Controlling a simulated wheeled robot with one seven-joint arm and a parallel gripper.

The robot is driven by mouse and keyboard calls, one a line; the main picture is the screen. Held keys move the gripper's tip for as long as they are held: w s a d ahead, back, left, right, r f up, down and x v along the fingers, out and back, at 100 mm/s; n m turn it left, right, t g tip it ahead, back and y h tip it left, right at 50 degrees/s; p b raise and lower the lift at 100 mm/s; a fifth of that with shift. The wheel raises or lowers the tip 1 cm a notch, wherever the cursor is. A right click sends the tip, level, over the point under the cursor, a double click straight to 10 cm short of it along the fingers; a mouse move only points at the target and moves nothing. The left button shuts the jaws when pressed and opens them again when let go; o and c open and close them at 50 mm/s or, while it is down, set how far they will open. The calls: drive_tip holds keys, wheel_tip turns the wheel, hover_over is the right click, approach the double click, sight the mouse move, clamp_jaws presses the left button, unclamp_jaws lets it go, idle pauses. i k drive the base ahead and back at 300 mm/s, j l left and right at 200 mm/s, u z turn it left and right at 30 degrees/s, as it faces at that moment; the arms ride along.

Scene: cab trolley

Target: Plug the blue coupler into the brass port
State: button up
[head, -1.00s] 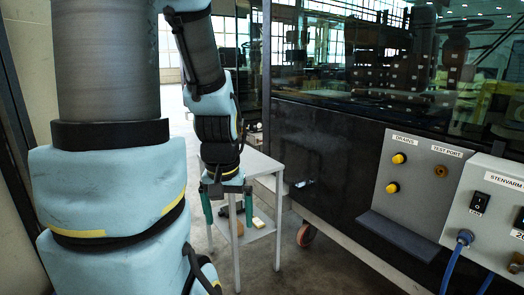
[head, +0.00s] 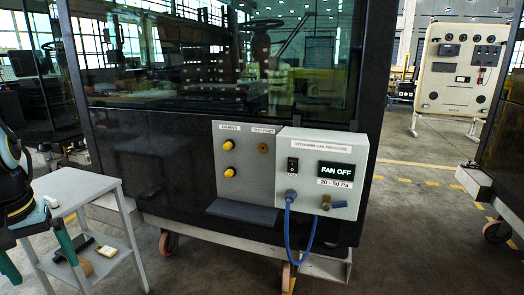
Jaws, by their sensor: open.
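A blue hose (head: 288,232) hangs in a loop below the grey control box. Its left end meets a blue fitting (head: 291,194) under the box. Its other end rises toward a small brass fitting (head: 326,202) with a bluish piece beside it; which piece is the coupler is too small to tell. A round brass port (head: 263,148) sits under the "TEST PORT" label on the grey panel, with nothing plugged into it. My gripper (head: 43,270) is at the left edge, partly cut off, with its green fingers apart, far from the hose and port.
The grey control box (head: 345,155) reads "FAN OFF". Two yellow knobs (head: 229,144) and a dark ledge (head: 242,212) are on the panel. A grey side table (head: 80,186) stands left, near my gripper, with small items on its lower shelf.

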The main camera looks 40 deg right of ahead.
sight(290, 196)
drive_tip(key=k+l+u, duration=0.3)
drive_tip(key=l, duration=0.25)
drive_tip(key=k+l+u, duration=0.3)
drive_tip(key=k+l, duration=0.15)
drive_tip(key=k, duration=0.05)
